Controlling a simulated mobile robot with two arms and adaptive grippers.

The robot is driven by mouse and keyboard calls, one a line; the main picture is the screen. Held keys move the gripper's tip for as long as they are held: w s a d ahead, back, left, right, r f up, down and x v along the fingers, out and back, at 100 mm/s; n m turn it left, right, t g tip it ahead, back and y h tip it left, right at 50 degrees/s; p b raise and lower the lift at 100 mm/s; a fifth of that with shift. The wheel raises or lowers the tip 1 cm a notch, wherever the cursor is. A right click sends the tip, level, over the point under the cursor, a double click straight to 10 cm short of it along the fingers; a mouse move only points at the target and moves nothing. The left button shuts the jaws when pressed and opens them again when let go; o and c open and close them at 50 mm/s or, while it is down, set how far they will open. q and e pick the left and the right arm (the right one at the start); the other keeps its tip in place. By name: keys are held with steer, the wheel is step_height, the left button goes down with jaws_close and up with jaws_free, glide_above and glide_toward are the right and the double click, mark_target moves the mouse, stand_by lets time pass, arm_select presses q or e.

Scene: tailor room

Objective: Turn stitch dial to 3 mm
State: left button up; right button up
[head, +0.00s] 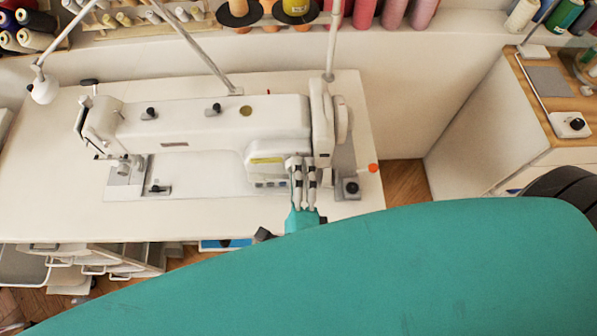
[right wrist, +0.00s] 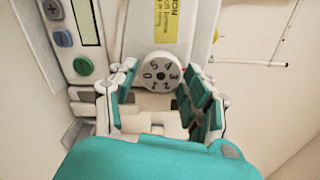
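The stitch dial (right wrist: 161,72) is a round grey-white knob with dark numerals in the right wrist view. Its 0 faces left and its 3 faces right. I cannot make out an index mark. It sits on the white sewing machine (head: 215,127); in the head view the dial is hidden behind my gripper. My right gripper (head: 301,168) is at the machine's right end. In the right wrist view its two fingers (right wrist: 158,76) stand apart on either side of the dial, close to its rim. Contact is not clear. My left gripper is not in view.
A yellow label (right wrist: 174,20) is above the dial, and a green button (right wrist: 83,66) and blue button (right wrist: 63,38) are to its left. The white table (head: 45,190) is mostly clear at left. Thread spools (head: 365,12) line the back. A white cabinet (head: 490,120) stands at right.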

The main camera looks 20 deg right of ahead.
steer(key=shift+o, duration=1.3)
steer(key=v, duration=0.8)
